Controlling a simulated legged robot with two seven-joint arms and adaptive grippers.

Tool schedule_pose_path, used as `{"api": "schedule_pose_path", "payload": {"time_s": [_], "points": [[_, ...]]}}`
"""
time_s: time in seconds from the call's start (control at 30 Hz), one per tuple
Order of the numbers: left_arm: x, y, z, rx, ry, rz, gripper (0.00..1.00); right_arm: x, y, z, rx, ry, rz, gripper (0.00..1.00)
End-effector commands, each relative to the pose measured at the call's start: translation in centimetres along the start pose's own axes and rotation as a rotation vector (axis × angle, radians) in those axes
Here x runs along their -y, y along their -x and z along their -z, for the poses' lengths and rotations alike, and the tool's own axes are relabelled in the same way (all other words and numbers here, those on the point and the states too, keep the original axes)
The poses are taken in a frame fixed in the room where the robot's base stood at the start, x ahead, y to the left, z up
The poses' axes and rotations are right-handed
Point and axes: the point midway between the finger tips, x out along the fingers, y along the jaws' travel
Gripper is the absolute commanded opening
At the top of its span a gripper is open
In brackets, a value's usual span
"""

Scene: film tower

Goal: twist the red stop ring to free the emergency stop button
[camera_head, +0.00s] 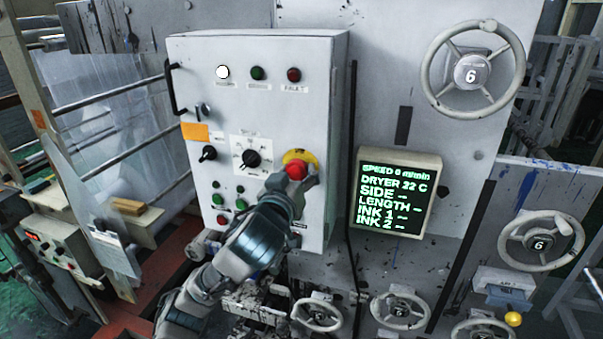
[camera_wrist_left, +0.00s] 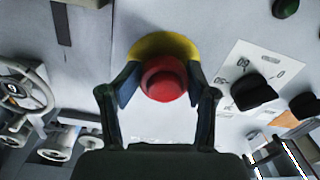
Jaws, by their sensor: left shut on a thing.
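The red stop ring, a round mushroom-shaped button (camera_head: 296,170), sits on a yellow collar (camera_head: 300,156) on the right side of the grey control cabinet front. My left gripper (camera_head: 294,180) reaches up to it from below and is shut on it. In the left wrist view the red button (camera_wrist_left: 164,79) lies between the two fingers (camera_wrist_left: 165,88), with the yellow collar (camera_wrist_left: 163,46) showing behind it. The fingers cover part of the button's sides. My right gripper is not in view.
The cabinet (camera_head: 250,95) carries a black rotary knob (camera_head: 252,159) left of the button and green and red push buttons below. A display (camera_head: 397,195) reading speed 0 stands to the right. Handwheels (camera_head: 473,70) are mounted on the grey panels. A handle (camera_head: 175,88) projects at the cabinet's left edge.

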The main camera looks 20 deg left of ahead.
Motion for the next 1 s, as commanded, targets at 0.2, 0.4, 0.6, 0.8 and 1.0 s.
{"api": "schedule_pose_path", "payload": {"time_s": [0.2, 0.4, 0.6, 0.8, 1.0], "points": [[-0.6, 0.2, 0.1, -0.004, -0.003, -0.017, 0.12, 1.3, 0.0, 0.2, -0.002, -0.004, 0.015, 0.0], [-0.5, 0.3, 0.2, -0.006, -0.013, -0.013, 0.13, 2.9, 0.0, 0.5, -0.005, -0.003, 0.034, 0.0], [-0.6, 0.3, 0.3, -0.01, -0.079, -0.016, 0.13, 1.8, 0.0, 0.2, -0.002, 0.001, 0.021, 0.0], [-0.7, 0.4, 0.4, -0.013, -0.216, -0.016, 0.13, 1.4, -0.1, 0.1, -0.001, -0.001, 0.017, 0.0], [-0.6, 0.4, 0.5, -0.017, -0.392, -0.014, 0.13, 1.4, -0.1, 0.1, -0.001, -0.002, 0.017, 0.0]]}}
